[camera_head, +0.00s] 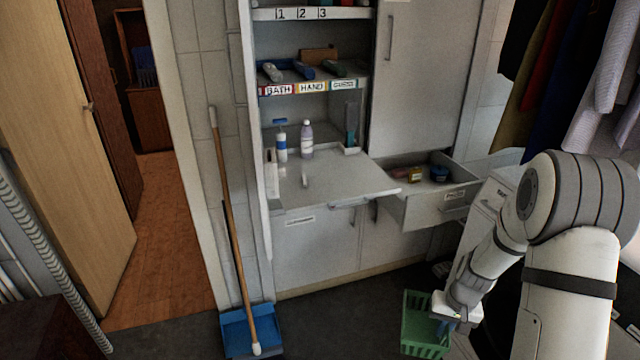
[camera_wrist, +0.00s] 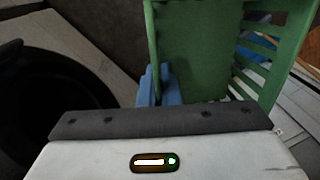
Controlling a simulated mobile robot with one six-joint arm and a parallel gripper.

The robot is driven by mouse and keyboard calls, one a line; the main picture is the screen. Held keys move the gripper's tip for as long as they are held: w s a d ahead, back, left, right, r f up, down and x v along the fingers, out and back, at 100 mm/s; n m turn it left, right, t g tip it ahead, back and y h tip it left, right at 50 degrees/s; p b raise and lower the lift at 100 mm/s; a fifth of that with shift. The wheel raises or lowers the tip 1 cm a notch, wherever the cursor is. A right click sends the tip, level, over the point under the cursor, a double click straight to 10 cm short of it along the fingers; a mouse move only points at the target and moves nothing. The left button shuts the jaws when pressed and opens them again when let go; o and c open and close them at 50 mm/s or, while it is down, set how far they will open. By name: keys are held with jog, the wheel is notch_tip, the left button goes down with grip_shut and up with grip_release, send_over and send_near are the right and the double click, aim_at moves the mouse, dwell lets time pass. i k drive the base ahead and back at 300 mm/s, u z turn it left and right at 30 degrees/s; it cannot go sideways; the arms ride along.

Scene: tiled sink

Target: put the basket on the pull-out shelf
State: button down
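The green basket (camera_head: 424,330) is at the bottom right of centre in the head view, low in front of the cabinet. Its green walls with slots fill the upper right of the wrist view (camera_wrist: 200,50). My gripper (camera_head: 443,326) is at the basket's right side. In the wrist view its blue fingers (camera_wrist: 158,85) are close together at the basket's edge and look shut on it. Whether the basket touches the floor cannot be told. The pull-out shelf (camera_head: 345,187) is a pale board extended from the cabinet, with its front part clear.
A white-and-blue bottle (camera_head: 280,147) and a lilac bottle (camera_head: 307,140) stand at the back of the shelf area. An open drawer (camera_head: 425,208) juts out to the right of the shelf. Clothes hang at upper right.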

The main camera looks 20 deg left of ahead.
aim_at(358, 180)
jog(key=u, duration=0.55)
jog(key=i, duration=0.9)
